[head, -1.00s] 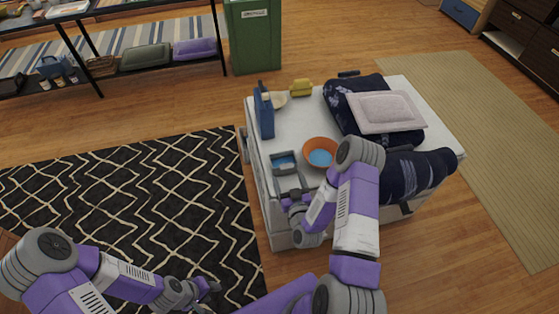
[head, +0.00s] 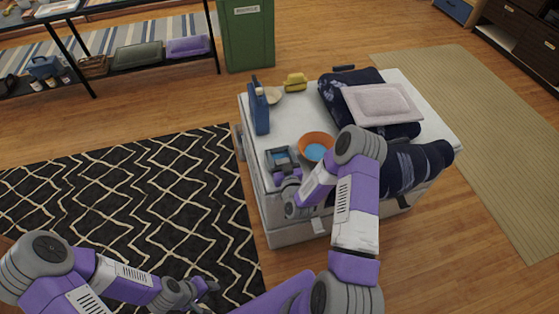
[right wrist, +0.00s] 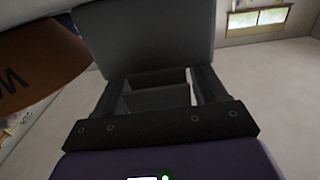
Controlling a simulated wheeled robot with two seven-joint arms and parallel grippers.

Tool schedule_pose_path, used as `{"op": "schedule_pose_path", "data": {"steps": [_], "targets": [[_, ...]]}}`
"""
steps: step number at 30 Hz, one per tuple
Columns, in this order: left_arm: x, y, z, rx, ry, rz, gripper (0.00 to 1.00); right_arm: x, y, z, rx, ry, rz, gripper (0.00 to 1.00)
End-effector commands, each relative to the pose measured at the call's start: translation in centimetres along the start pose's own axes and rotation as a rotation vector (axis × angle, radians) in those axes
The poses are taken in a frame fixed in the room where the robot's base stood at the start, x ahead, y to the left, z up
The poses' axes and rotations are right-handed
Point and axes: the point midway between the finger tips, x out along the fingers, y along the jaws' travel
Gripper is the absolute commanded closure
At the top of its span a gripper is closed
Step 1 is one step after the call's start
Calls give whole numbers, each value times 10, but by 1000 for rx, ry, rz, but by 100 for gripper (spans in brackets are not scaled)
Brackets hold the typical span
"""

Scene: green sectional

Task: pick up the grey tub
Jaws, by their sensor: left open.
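In the right wrist view, a large grey face, likely the tub (right wrist: 150,40), stands just past the fingertips. My left gripper (head: 211,287) is open and empty, low over the dark rug.
An orange bowl (head: 327,138) with blue inside stands close right of the tub. A blue bottle (head: 259,112), a yellow item (head: 295,82) and folded dark cloth with a pale cushion (head: 383,104) share the surface. The patterned rug (head: 120,195) at left is clear.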

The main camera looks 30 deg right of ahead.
Motion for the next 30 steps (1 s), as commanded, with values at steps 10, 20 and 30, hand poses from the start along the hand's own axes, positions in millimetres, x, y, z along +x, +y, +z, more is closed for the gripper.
{"op": "schedule_pose_path", "data": {"steps": [10, 20, 30], "targets": [[0, 0, 0, 0, 0, 0, 57, 0, 0, 0, 0, 0, 0, 73], [-8, 3, 0, 0, 0, 0, 57, 0, 0, -22, -1, 3, 0, 74], [-29, 11, 1, 0, 0, 0, 57, 0, 0, -88, 0, 3, -1, 74]]}}
